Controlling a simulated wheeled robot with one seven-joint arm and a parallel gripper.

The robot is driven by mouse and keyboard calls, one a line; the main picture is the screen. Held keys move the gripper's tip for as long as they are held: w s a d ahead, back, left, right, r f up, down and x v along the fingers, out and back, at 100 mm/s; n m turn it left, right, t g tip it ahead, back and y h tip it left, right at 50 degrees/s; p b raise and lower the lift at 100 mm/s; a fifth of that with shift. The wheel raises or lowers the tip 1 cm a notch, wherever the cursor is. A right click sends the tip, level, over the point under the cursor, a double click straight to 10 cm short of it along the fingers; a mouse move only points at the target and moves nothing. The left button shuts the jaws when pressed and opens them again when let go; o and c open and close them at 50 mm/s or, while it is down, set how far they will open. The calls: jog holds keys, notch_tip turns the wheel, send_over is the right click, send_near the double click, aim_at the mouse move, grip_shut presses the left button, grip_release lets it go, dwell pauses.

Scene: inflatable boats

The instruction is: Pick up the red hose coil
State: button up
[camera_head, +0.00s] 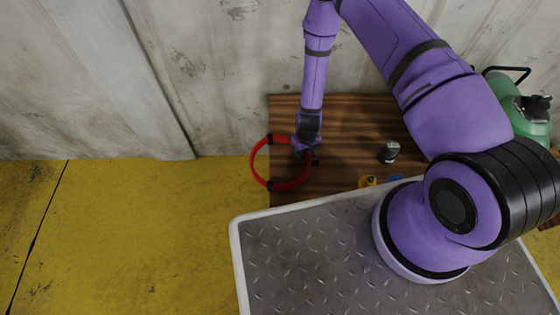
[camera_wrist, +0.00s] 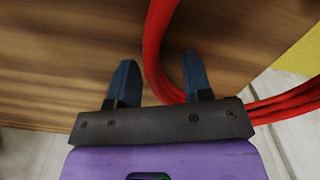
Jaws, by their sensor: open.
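The red hose coil (camera_head: 257,168) lies at the left edge of a brown wooden table (camera_head: 350,115) in the head view, with part of its ring overhanging that edge. It is a ring with black bands. My gripper (camera_head: 307,155) is over the right side of the ring. In the wrist view the gripper (camera_wrist: 155,75) is open, with two dark blue fingers. The red hose (camera_wrist: 155,40) curves down between the fingers, close to the right finger, and passes out to the right. I cannot tell whether the finger touches it.
A green container (camera_head: 525,118) is at the far right. A grey wall (camera_head: 230,60) rises behind. The yellow floor (camera_head: 130,230) at left is clear.

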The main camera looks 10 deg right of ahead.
jog(key=shift+f, duration=0.25)
grip_shut()
jog(key=shift+r, duration=0.15)
